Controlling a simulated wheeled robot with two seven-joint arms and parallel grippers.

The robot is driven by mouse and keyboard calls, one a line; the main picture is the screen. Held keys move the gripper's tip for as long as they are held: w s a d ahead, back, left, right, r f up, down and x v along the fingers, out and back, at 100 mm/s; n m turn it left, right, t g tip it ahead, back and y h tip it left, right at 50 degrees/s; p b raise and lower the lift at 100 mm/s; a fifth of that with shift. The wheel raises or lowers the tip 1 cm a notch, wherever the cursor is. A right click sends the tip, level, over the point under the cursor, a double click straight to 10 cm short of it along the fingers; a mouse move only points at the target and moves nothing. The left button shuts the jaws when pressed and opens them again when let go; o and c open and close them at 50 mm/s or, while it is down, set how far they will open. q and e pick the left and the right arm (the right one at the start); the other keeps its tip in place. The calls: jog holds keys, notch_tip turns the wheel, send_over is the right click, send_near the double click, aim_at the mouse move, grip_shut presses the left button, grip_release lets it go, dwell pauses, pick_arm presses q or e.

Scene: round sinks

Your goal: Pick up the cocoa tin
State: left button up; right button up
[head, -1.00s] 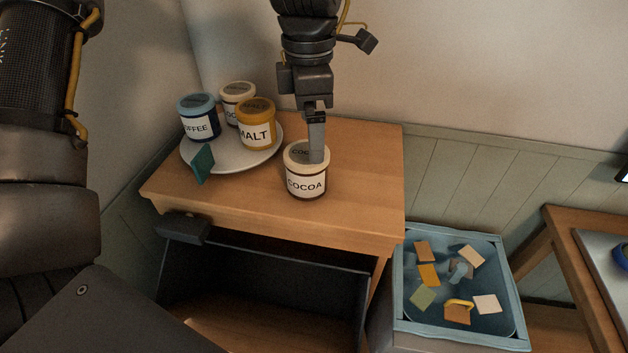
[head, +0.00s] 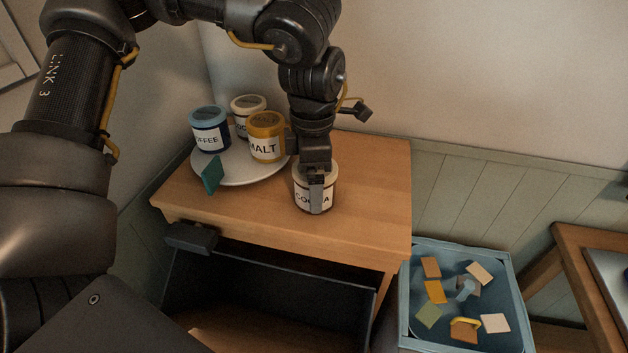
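The cocoa tin (head: 301,188), cream with a white label, stands upright near the middle of the wooden cabinet top. My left gripper (head: 316,192) points down over it from above. One finger lies in front of the label and covers its middle letters. The other finger is hidden, apparently behind the tin, so I cannot tell whether the fingers press on it. A second cream tin (head: 244,105), its label partly covered and showing "OC", stands at the back of the white plate (head: 236,179). My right gripper is not in view.
On the plate, a blue-lidded coffee tin (head: 208,139) and a yellow malt tin (head: 266,148) stand close left of my gripper. A green card (head: 211,175) leans at the plate's front edge. A blue bin (head: 406,294) with several cards stands lower right.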

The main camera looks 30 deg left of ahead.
pick_arm(q)
jog(key=shift+f, duration=1.2)
jog(key=c, duration=1.1)
jog(key=shift+r, duration=0.1)
